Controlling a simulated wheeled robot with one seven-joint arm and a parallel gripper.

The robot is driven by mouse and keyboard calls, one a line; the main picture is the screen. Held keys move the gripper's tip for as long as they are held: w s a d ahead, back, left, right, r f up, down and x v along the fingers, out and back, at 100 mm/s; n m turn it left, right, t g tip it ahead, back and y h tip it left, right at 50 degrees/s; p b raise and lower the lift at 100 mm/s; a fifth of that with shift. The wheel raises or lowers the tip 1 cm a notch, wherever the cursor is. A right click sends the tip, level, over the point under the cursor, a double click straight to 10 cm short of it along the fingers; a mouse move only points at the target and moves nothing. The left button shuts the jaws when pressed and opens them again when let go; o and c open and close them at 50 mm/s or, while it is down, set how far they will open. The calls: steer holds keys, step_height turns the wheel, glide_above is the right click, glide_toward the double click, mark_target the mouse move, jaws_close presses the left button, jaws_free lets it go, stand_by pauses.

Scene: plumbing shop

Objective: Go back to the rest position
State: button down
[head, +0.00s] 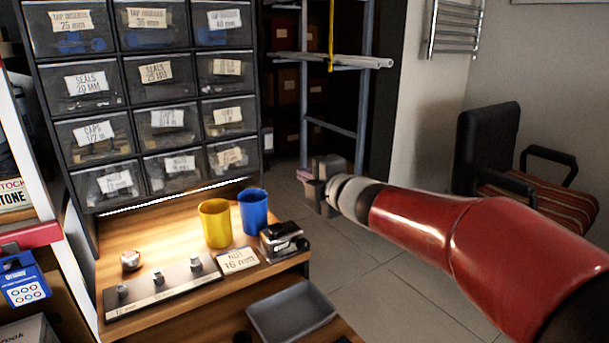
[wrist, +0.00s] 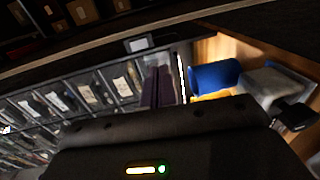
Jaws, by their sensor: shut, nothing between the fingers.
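My gripper (head: 312,182) is at the end of my red arm, which reaches in from the right in the head view. It is in the air to the right of the wooden bench (head: 165,262), apart from it, with grey floor behind. Its fingers are small and partly hidden by the wrist. In the wrist view the two dark fingers (wrist: 158,86) stand close together, shut and empty, in front of the drawer cabinet.
A yellow cup (head: 214,224), a blue cup (head: 254,212) and a black device (head: 283,241) stand on the bench. A grey tray (head: 290,312) is at its front. A drawer cabinet (head: 150,118) rises behind. A chair (head: 530,165) stands right; floor between is clear.

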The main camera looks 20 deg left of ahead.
steer(key=s+d+f+m+t+h, duration=0.1)
steer(key=s+d+m+h, duration=0.3)
steer(key=d+m+h, duration=0.55)
steer(key=s+d+f+m+t+h, duration=0.1)
steer(key=s+d+m+h, duration=0.35)
steer(key=d, duration=1.05)
steer(key=s+d+f+m+g, duration=0.2)
steer(key=s+f+m, duration=0.2)
steer(key=s, duration=0.3)
steer(key=s+d+f+m+g+y, duration=0.1)
steer(key=s+d+f+m+g, duration=0.1)
steer(key=s, duration=0.5)
steer(key=s+d+f+m+g, duration=0.3)
steer(key=s+d+f+m, duration=0.1)
steer(key=s+f+m, duration=0.2)
steer(key=shift+s+d+f+m, duration=0.15)
steer(key=shift+s+m, duration=0.75)
